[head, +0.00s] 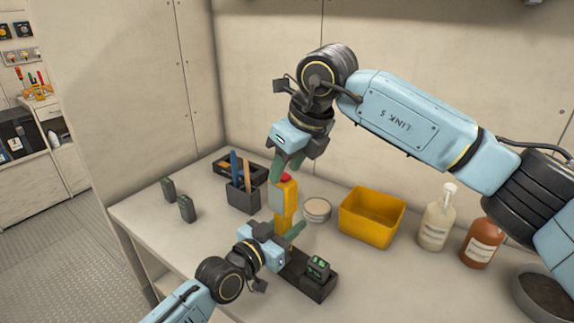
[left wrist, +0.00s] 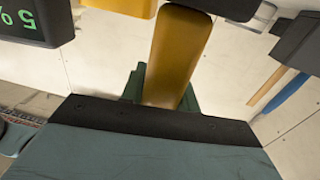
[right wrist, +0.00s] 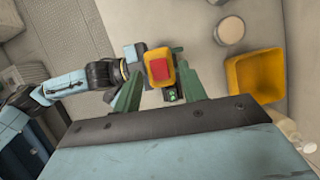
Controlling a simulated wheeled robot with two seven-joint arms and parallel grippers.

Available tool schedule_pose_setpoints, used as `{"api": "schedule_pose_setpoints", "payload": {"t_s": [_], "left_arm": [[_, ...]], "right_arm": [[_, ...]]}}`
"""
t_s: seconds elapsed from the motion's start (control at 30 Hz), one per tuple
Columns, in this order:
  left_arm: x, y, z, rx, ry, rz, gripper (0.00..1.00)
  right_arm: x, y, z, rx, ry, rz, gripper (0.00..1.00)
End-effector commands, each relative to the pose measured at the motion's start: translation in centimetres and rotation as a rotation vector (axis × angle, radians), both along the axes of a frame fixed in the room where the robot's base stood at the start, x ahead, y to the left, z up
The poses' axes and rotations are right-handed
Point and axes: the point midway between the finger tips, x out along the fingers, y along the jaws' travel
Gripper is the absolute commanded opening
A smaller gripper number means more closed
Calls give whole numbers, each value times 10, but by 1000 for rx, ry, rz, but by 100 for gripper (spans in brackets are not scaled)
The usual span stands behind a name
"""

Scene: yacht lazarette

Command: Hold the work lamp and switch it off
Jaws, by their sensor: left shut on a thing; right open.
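The yellow work lamp (head: 283,204) stands upright on the bench in the head view, with a red button (head: 286,178) on its top end. My left gripper (head: 290,236) is shut on the lamp's lower body; the left wrist view shows the yellow body (left wrist: 180,50) between its green fingers. My right gripper (head: 288,168) is open and points down just above the lamp's top. In the right wrist view the red button (right wrist: 160,71) faces the camera between the two fingers. I cannot tell whether the fingers touch the lamp. Whether it is lit is unclear.
A dark charger (head: 308,280) with a green display lies right of my left gripper. Behind are a pen holder (head: 243,196), a round tin (head: 317,208) and a yellow bin (head: 371,216). Two bottles (head: 436,220) stand right. Two small dark blocks (head: 187,208) sit left, with bare bench around them.

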Motion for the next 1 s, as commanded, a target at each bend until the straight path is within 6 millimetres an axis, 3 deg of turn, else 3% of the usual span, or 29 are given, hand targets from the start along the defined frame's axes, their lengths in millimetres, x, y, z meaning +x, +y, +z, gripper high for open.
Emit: {"api": "schedule_pose_setpoints", "payload": {"t_s": [0.33,0.63,1.0], "left_arm": [[0,0,-1,1,2,0,0],[0,0,-1,1,2,0,0],[0,0,-1,1,1,0,0]], "right_arm": [[1,1,-3,1,-1,0,40],[1,1,-3,1,-1,0,1],[4,5,-1,-90,72,-1,0]]}}
